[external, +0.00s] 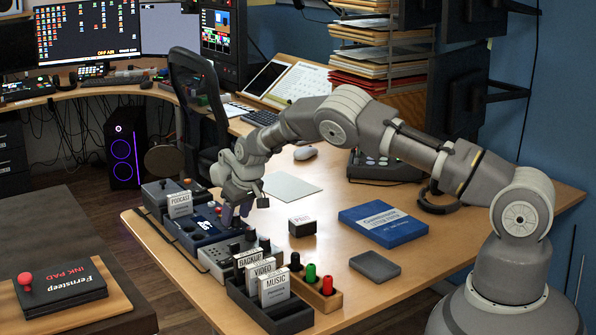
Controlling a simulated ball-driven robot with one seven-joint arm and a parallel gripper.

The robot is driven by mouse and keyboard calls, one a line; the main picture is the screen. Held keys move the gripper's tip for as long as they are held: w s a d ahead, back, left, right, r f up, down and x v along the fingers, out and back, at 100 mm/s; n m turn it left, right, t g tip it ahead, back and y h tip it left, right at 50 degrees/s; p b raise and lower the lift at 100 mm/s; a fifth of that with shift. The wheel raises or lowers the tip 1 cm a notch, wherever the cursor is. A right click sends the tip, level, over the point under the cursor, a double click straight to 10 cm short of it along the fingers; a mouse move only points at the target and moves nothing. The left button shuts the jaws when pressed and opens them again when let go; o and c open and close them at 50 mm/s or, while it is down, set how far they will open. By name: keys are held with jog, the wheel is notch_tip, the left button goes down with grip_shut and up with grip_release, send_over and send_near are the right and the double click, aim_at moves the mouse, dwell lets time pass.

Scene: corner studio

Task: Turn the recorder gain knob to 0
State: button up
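My gripper (244,206) points down over the row of small devices at the left edge of the desk. Its fingers are small and overlap the devices behind, so their opening is unclear. Below it are a blue device (188,232) with a white mark and a light grey device (214,262) with dark knobs. A dark grey unit (160,190) with a "PODCAST" card sits behind them. I cannot tell which device is the recorder. The gain knob and its setting are too small to make out, and whether the fingers touch a knob is unclear.
In front stand a dark holder (285,319) with "BACKUP", "VIDEO" and "MUSIC" cards and a wooden block (333,299) with coloured pegs. A small dark box (302,225), a blue book (383,224) and a grey tray (375,265) lie to the right. Desk between them is clear.

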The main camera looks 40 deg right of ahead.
grip_shut()
jog(key=shift+m+p, duration=0.3)
jog(key=shift+m, duration=0.2)
jog(key=shift+o, duration=0.3)
grip_release()
jog(key=p+v, duration=0.2)
jog(key=v, duration=0.5)
jog(key=shift+r+p, duration=0.4)
jog(key=shift+s+a, duration=0.15)
jog(key=shift+a, duration=0.05)
